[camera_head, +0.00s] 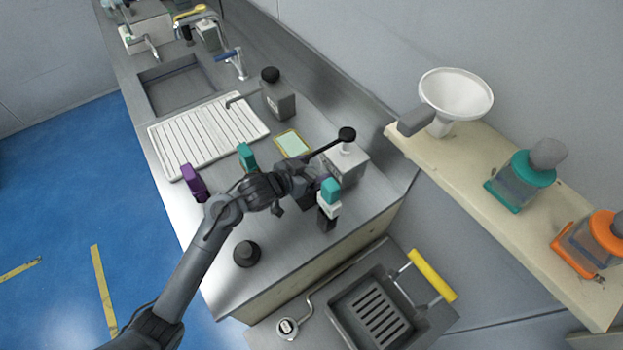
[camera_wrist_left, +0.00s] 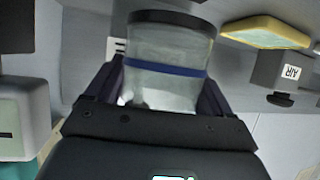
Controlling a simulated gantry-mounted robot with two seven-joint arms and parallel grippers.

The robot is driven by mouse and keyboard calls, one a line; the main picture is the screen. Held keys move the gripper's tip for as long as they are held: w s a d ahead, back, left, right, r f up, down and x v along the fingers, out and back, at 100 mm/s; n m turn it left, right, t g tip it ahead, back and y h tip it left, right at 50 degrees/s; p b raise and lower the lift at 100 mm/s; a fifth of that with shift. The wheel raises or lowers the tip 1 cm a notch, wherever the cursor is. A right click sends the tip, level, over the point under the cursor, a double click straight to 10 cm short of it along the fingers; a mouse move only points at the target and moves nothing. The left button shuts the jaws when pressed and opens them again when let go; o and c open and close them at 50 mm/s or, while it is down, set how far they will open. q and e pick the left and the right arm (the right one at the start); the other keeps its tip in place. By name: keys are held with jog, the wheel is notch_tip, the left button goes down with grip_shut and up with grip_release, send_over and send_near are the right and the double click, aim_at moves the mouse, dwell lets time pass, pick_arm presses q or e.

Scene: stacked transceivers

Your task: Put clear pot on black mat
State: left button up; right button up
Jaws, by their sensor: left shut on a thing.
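My left gripper (camera_head: 302,192) is over the right end of the steel counter, among several bottles and blocks. In the left wrist view a clear pot (camera_wrist_left: 168,72) with a dark rim and a blue band sits between the two dark fingers, and the gripper is shut on it. In the head view I cannot make out the pot behind the gripper. I cannot pick out a black mat for certain. A low round black object (camera_head: 246,254) lies on the counter near its front right corner, apart from the gripper. My right gripper is not in view.
A pale yellow-edged plate (camera_head: 293,144) lies behind the gripper. A white-grey box (camera_head: 346,164), a teal-topped block (camera_head: 329,202), another teal block (camera_head: 246,157) and a purple block (camera_head: 194,182) stand close by. A grey bottle (camera_head: 279,100) stands beside the white drainer (camera_head: 208,135).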

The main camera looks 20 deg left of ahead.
pick_arm(q)
jog(key=shift+f+b, duration=0.5)
jog(key=shift+f, duration=1.6)
jog(key=shift+f, duration=0.15)
jog(key=o, duration=1)
jog(key=shift+c, duration=0.2)
jog(key=shift+s+a+r, duration=0.1)
jog(key=shift+s+r, duration=0.05)
jog(key=shift+r, duration=0.1)
jog(key=p+v, duration=0.2)
jog(key=v, duration=0.9)
jog(key=shift+s+p, duration=0.25)
jog(key=shift+p, duration=0.15)
jog(key=shift+s+a+r, duration=0.1)
jog(key=shift+r, duration=0.05)
